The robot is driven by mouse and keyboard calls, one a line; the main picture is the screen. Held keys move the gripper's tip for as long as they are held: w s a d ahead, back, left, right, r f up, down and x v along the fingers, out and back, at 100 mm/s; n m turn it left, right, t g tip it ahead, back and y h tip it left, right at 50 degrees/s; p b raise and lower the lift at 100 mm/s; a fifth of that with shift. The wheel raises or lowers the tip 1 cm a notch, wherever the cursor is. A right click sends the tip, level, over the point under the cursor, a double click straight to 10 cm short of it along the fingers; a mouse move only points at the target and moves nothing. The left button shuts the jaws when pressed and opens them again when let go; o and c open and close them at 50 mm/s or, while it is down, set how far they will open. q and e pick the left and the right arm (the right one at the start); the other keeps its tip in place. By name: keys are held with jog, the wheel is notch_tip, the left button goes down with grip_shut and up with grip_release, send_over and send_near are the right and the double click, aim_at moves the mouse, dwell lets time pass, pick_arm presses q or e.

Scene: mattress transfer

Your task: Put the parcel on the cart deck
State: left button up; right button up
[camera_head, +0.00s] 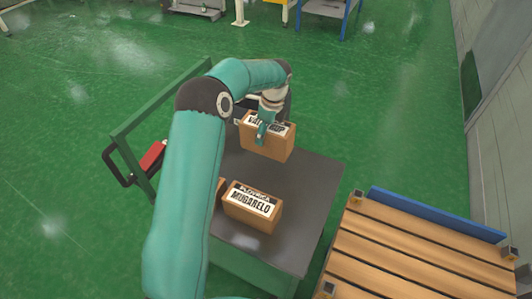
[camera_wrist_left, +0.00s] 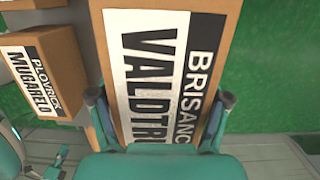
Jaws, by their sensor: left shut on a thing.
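The parcel (camera_head: 266,143) is a brown box with a black and white label. My left gripper (camera_head: 263,128) is shut on it from above, at the far part of the cart deck (camera_head: 308,185). Whether the parcel touches the dark grey deck is hard to tell. In the left wrist view the parcel (camera_wrist_left: 165,70) fills the middle, between the two fingers of my left gripper (camera_wrist_left: 160,104), its label reading BRISANC and VALDTRO in part. Teal parts low at the left there look like my right gripper (camera_wrist_left: 55,162), too small to read its state.
A second brown box (camera_head: 252,207), labelled MUGARELO, stands on the near deck. Another box (camera_head: 219,190) is mostly hidden behind my arm. The cart's green rail (camera_head: 160,103) runs along its left. A slatted wooden pallet (camera_head: 420,250) lies right. The deck's right part is clear.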

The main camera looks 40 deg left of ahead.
aim_at(271, 127)
pick_arm(q)
notch_tip(271, 127, down, 9)
jog(key=shift+r, duration=0.15)
jog(key=o, duration=1.7)
jog(key=r, duration=0.4)
jog(key=d+r, duration=0.1)
jog(key=r, duration=0.7)
jog(key=shift+w+d, duration=0.25)
jog(key=shift+d, duration=0.15)
jog(key=shift+f, duration=0.1)
